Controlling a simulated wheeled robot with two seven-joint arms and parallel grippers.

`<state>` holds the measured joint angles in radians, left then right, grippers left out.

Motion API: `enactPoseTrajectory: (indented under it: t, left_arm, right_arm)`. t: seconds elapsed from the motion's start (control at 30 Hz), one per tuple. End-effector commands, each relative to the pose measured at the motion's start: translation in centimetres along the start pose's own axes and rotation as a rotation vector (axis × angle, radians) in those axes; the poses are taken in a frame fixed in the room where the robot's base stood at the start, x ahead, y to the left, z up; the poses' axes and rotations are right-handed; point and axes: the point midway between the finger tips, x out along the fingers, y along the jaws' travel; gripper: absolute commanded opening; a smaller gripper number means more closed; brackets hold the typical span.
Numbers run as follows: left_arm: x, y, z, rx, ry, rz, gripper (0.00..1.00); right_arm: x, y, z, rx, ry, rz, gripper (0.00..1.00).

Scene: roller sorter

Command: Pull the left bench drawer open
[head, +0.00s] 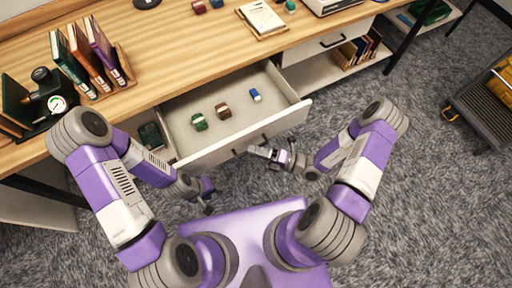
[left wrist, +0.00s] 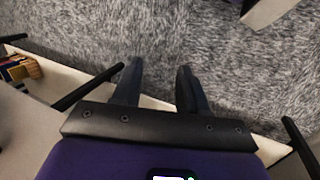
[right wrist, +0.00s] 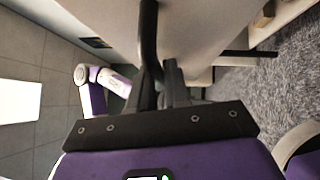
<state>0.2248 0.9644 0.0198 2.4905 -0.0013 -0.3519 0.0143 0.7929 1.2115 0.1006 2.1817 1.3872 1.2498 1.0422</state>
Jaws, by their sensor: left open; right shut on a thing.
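The left bench drawer (head: 288,115) is pulled well out from under the wooden bench top. It holds a green block (head: 199,122), a brown block (head: 223,111) and a blue block (head: 255,95). My right gripper (head: 254,150) is at the drawer front and is shut on the dark bar handle (right wrist: 149,45), which passes between its fingers in the right wrist view. My left gripper (head: 208,203) is open and empty, low in front of the drawer's left part. Its spread fingers show in the left wrist view (left wrist: 160,75).
The bench top (head: 180,60) carries books, a gauge device (head: 50,98) and a clipboard (head: 262,18). A second drawer (head: 325,42) to the right is shut. A dark cart (head: 482,110) stands at far right. The carpet between is clear.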

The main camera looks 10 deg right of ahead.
Motion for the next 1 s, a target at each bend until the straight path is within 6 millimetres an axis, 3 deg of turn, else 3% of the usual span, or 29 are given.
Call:
enactPoseTrajectory:
  t: [0.17,0.2,0.3,0.67,1.0]
  left_arm:
    - [0.0,0.0,0.0,0.000,0.000,0.000,0.43]
    - [0.0,0.0,0.0,0.000,0.000,0.000,0.43]
    - [0.0,0.0,0.0,0.000,0.000,0.000,0.43]
    - [-0.1,0.0,0.0,0.000,0.000,0.000,0.43]
    - [-0.5,0.2,0.0,0.000,0.000,0.000,0.43]
  right_arm:
    - [0.0,0.0,0.0,-0.001,0.000,0.000,0.00]
    - [0.0,0.0,0.0,-0.001,0.000,0.000,0.21]
    - [0.0,0.0,0.0,-0.001,0.000,0.000,0.37]
    - [-0.6,0.0,0.1,-0.001,-0.002,-0.002,0.38]
    - [-5.9,0.0,0.1,-0.002,-0.004,-0.003,0.38]
